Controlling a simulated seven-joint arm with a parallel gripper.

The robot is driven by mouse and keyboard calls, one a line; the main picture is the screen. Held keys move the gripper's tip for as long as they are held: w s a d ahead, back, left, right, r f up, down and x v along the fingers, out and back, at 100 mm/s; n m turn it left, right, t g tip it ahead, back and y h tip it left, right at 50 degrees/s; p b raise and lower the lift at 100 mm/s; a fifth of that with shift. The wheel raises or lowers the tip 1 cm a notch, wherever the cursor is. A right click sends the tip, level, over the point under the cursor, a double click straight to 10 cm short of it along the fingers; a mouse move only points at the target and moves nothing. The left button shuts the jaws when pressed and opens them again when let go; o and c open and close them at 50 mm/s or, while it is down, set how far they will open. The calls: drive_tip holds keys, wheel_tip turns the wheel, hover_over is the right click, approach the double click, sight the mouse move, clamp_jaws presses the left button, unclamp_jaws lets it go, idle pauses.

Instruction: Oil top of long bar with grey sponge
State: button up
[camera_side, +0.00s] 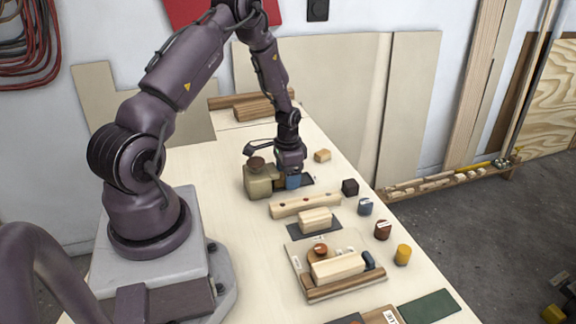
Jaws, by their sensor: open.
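My gripper (291,172) is open and points down near the middle of the table, just behind a long pale wooden bar. The long bar (303,205) lies on the table with several dark spots along it. A small blue patch shows at the gripper's lower end; I cannot tell whether it is part of the gripper or a thing beneath it. An olive-beige block (257,184) with a brown round top stands just left of the gripper. I cannot pick out the grey sponge with certainty; a dark cube (350,187) stands to the right.
A wooden block (315,220) sits on a dark mat in front of the bar. A tray (298,254) holding several pieces lies nearer. Grey-blue (365,206), brown (383,229) and yellow (402,254) pots line the right edge. A small wooden block (322,155) is behind.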

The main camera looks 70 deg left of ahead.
drive_tip(key=c, duration=1)
drive_tip(key=shift+w, duration=1.6)
drive_tip(key=o, duration=1)
wheel_tip(320, 180, up, 13)
drive_tip(key=shift+f, duration=0.1)
